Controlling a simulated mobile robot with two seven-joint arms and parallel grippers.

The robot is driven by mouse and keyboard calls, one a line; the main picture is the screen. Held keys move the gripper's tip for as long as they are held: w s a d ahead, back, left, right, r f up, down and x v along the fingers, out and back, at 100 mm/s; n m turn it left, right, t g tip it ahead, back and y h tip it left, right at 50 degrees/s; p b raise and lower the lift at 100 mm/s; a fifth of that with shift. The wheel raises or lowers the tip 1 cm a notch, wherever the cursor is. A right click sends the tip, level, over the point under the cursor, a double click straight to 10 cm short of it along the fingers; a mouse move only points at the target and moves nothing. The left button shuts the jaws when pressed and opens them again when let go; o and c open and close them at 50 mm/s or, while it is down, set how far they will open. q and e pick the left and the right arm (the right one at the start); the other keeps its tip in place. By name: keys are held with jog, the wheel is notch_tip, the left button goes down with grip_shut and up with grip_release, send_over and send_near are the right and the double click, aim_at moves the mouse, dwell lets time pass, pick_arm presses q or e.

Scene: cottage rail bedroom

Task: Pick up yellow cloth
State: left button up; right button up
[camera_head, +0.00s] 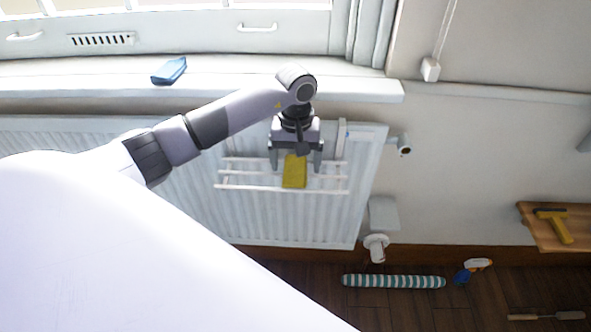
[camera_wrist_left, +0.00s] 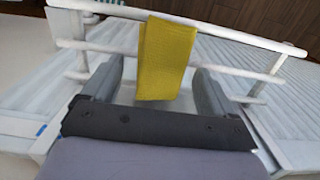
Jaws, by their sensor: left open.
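The yellow cloth (camera_head: 295,171) hangs folded over the white rail rack (camera_head: 230,187) on the front of the radiator. My left gripper (camera_head: 296,168) is at the cloth, with one finger to each side of it. In the left wrist view, the cloth (camera_wrist_left: 166,58) hangs over a white rail (camera_wrist_left: 222,52), and its lower end lies between the open fingers of my left gripper (camera_wrist_left: 160,88). A gap shows between the cloth and each finger. My right gripper is not in view.
A white radiator (camera_head: 340,215) stands behind the rack, below a windowsill (camera_head: 360,86) with a blue folded cloth (camera_head: 169,71). A valve (camera_head: 404,146) sticks out at the right. A striped roll (camera_head: 393,281) and a spray bottle (camera_head: 472,269) lie on the floor.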

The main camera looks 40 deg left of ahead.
aim_at(296, 161)
pick_arm(q)
jog(key=c, duration=1.1)
jog(key=shift+c, duration=0.2)
notch_tip(296, 161, up, 20)
jog(key=p, duration=0.2)
